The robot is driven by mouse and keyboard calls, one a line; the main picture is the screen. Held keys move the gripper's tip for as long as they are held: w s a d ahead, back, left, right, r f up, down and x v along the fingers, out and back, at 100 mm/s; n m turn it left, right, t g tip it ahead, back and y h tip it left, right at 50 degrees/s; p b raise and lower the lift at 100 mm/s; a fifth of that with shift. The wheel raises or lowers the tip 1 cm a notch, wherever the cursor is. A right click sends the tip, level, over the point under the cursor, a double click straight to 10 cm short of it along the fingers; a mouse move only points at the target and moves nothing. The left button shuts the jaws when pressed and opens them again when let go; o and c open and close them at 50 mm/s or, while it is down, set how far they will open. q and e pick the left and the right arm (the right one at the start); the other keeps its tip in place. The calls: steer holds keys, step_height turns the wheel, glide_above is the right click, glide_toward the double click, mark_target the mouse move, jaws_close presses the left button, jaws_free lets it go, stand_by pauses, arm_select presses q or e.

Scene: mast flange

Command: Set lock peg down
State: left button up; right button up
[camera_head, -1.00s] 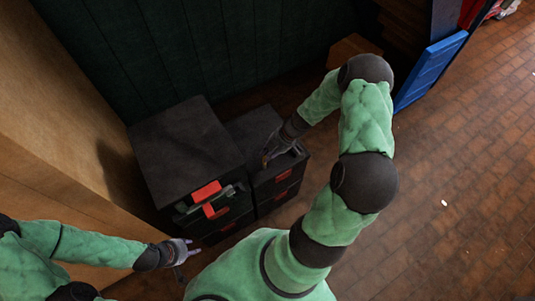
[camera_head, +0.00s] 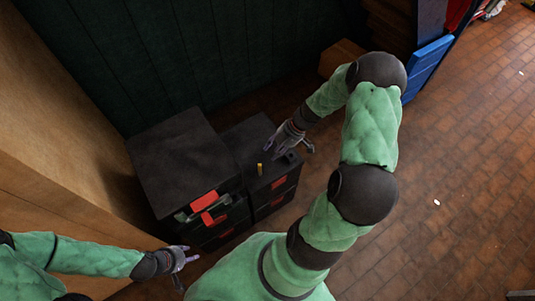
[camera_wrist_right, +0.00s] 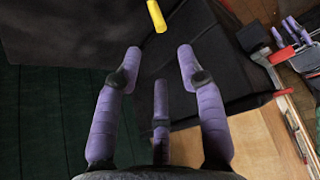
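The lock peg, a short yellow cylinder (camera_head: 260,169), is on top of the lower black case (camera_head: 247,133). I cannot tell for sure whether it stands or lies. It also shows at the top edge of the right wrist view (camera_wrist_right: 157,16), beyond the fingertips. My right gripper (camera_head: 290,148) is above the back right of that case, its purple fingers spread, empty and apart from the peg; the fingers also show open in the right wrist view (camera_wrist_right: 160,62). My left gripper (camera_head: 187,262) is open and empty in front of the cases, at lower left.
A taller black case (camera_head: 180,155) with red latches (camera_head: 205,200) stands directly left of the lower one. A wooden panel (camera_head: 60,130) borders the left and a dark green wall (camera_head: 190,50) the back. Brick floor (camera_head: 460,180) is open at the right.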

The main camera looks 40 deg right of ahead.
arm_select(q)
steer(key=shift+r+p, duration=0.3)
steer(key=shift+r, duration=0.15)
arm_select(e)
steer(key=shift+v, duration=1.5)
